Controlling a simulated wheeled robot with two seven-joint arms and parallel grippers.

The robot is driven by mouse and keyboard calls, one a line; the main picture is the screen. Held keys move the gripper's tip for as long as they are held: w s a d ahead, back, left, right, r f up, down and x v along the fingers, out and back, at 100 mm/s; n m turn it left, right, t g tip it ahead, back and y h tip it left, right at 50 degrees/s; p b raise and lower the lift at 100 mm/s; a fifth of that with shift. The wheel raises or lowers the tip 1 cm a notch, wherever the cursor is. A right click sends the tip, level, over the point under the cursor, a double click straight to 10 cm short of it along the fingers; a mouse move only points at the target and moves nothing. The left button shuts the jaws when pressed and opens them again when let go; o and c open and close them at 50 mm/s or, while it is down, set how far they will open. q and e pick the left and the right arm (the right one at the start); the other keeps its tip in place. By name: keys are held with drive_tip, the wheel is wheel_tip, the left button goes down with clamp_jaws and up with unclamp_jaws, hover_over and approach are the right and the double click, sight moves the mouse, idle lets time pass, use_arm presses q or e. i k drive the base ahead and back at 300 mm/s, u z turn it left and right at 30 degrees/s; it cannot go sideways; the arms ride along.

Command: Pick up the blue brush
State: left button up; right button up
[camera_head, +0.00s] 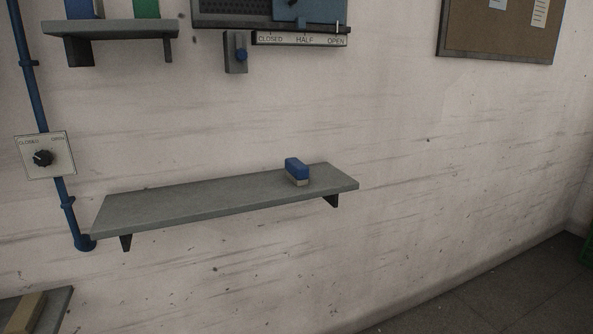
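The blue brush (296,168) rests on a grey wall shelf (190,202), towards the shelf's right end. It has a blue top and a pale tan underside, which faces down on the shelf. Nothing covers it. Neither of my grippers shows in the head view.
A blue pipe (61,195) with a dial plate (43,157) runs down the wall at the left. The lower shelf is otherwise empty, and floor shows at lower right.

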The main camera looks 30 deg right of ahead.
sight(296, 170)
drive_tip(key=z, duration=0.8)
drive_tip(key=i, duration=0.9)
drive_tip(key=z, duration=0.3)
